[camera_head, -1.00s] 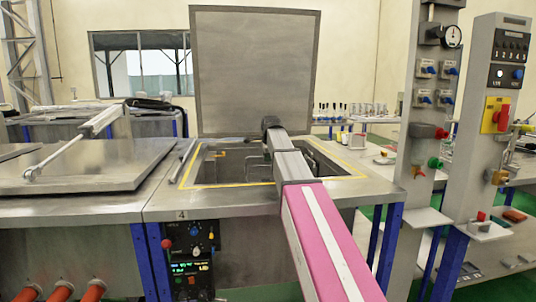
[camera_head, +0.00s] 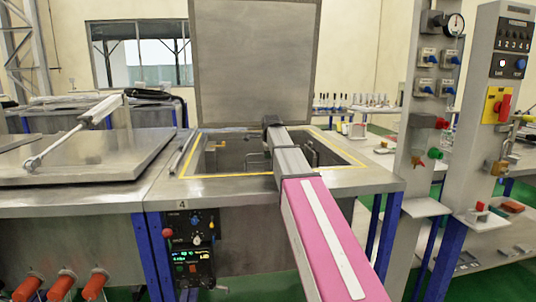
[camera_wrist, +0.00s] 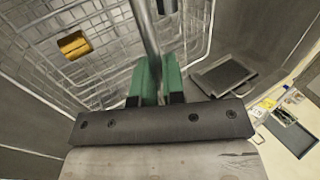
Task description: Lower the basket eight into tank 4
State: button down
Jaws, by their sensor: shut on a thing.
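Tank 4 (camera_head: 340,184), marked with a 4 on its front edge, is open with its large grey lid (camera_head: 255,60) upright behind it. My arm reaches over the opening. Its end is down in the opening and mostly hidden in the head view. In the wrist view my gripper (camera_wrist: 159,78) has its green fingers shut on a thin grey upright bar of the wire basket (camera_wrist: 105,62). The basket's mesh spreads at the left and top of that view, with a brass-coloured piece (camera_wrist: 73,45) in front of it. The basket's base and number cannot be made out.
A closed lid (camera_head: 85,165) covers the neighbouring tank at left. The control panel (camera_head: 190,245) is on tank 4's front. Grey posts with valves and switches (camera_head: 500,120) stand close at right. The tank's yellow-lined rim (camera_head: 345,150) surrounds the opening.

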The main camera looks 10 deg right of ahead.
jog(key=shift+f, duration=0.5)
dwell(0.8)
jog(key=c, duration=1.1)
grip_release()
jog(key=shift+f, duration=0.1)
jog(key=shift+w+r+v, duration=0.4)
jog(key=shift+w+v, duration=0.4)
jog(key=shift+v, duration=2.8)
jog(key=shift+w+r+v, duration=0.4)
jog(key=shift+w+v, duration=0.4)
jog(key=shift+v, duration=2.8)
jog(key=shift+w+r+v, duration=0.4)
jog(key=shift+w+v, duration=0.4)
jog(key=shift+v, duration=2.8)
